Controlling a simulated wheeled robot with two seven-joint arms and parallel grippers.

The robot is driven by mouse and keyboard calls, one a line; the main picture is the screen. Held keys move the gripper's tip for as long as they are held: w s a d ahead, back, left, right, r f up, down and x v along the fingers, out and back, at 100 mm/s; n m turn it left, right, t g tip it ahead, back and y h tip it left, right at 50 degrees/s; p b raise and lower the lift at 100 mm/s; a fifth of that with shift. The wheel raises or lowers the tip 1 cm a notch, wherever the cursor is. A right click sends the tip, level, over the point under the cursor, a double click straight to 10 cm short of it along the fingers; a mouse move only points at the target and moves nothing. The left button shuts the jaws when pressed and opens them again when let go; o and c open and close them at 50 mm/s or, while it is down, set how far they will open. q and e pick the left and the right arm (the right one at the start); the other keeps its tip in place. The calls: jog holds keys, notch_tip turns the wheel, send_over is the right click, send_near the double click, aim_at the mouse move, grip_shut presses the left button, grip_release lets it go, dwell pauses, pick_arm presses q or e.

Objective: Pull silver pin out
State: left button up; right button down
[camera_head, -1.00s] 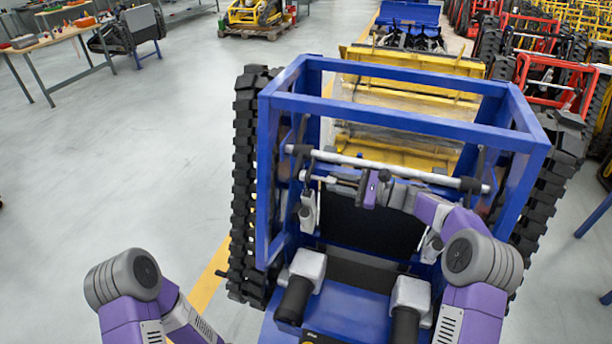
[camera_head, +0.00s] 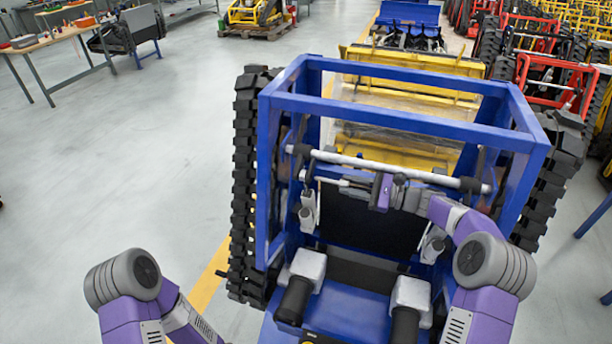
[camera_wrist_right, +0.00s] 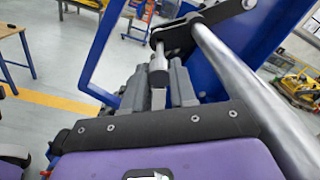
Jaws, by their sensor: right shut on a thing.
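The silver pin (camera_head: 328,181) is a thin rod lying roughly level at the left side of the blue frame, below the grey crossbar. My right gripper (camera_head: 350,186) is shut on its right end, reaching in from the right. In the right wrist view the pin (camera_wrist_right: 158,72) shows its silver collar between my grey fingers (camera_wrist_right: 159,92). Its far end points at a black bracket plate (camera_wrist_right: 197,24). I cannot tell whether its tip is still inside the bracket. My left arm shows at the lower left, but its gripper is out of view.
The blue carrier frame (camera_head: 400,118) surrounds my right gripper. The grey crossbar (camera_head: 385,168) runs just above it. Two grey armrests with black pads stand in front. A black track (camera_head: 243,170) stands on the left, with open floor (camera_head: 120,180) beyond it.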

jog(key=shift+s+d, duration=0.15)
jog(key=shift+d, duration=0.2)
jog(key=v, duration=0.3)
dwell(0.5)
jog(key=c, duration=1.6)
grip_release()
jog(key=shift+d, duration=0.1)
grip_shut()
